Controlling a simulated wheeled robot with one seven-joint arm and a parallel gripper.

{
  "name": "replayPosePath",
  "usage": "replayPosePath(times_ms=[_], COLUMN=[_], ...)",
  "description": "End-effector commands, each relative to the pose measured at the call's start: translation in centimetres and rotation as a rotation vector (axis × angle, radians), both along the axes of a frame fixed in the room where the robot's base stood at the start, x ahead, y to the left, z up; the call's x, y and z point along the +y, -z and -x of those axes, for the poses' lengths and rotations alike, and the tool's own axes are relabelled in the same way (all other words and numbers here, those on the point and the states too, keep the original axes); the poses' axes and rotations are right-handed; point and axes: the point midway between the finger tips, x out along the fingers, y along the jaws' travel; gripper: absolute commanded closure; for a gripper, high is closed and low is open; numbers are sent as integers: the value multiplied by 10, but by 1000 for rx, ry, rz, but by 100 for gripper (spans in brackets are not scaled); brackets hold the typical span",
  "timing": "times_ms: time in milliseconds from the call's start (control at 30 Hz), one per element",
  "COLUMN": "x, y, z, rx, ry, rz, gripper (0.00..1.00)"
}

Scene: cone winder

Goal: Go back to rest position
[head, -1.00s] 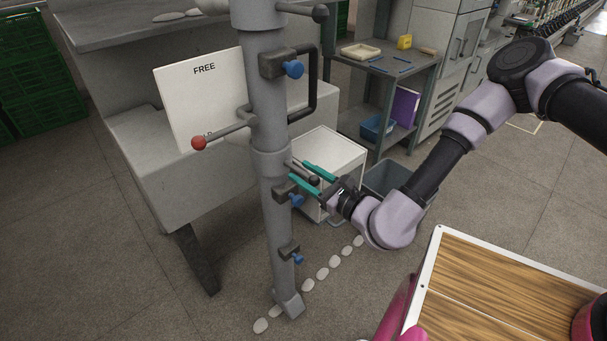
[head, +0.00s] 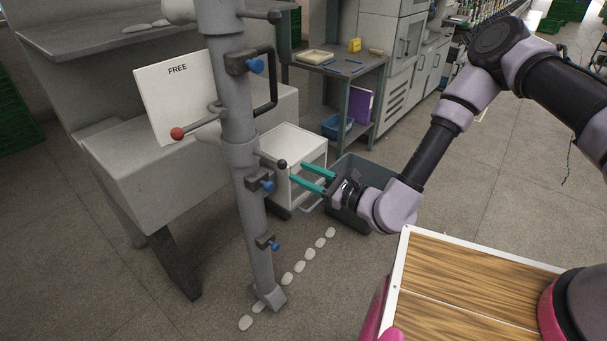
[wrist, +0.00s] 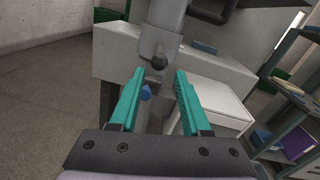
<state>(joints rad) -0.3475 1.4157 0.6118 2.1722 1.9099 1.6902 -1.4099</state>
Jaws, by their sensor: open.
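My gripper (head: 318,180) is open with teal fingers and holds nothing. In the head view it is to the right of the grey post (head: 242,160), in front of the white cabinet (head: 300,143). A short lever with a dark knob (head: 282,164) on the post is just left of the fingertips; I cannot tell the exact gap. In the wrist view, the gripper (wrist: 158,80) points at the post, and a dark knob (wrist: 159,63) and a blue knob (wrist: 146,93) appear between or beyond the fingers.
A red-knobbed lever (head: 178,133) and a white FREE sign (head: 177,97) are at left. A grey bin (head: 348,213) stands below my arm. A workbench (head: 345,68) is behind. White pieces (head: 300,267) lie on the floor. Open floor (head: 480,190) is at right.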

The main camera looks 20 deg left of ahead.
Motion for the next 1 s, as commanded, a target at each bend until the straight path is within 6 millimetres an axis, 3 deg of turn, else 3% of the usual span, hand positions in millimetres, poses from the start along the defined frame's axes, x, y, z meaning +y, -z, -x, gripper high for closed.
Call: replayPosePath(times_ms=[233,333,467,667,800,1000], x=[0,-1,-7,-37,-67,-121], y=[-3,-20,-67,-146,-188,-231], z=[-1,-6,-17,-22,-20,-16], rx=[-5,-38,-130,-319,-447,-623], ry=[-4,-35,-138,-358,-500,-668], rz=[-3,-24,-67,-80,-25,134], gripper=[53,53,53,53,53,53])
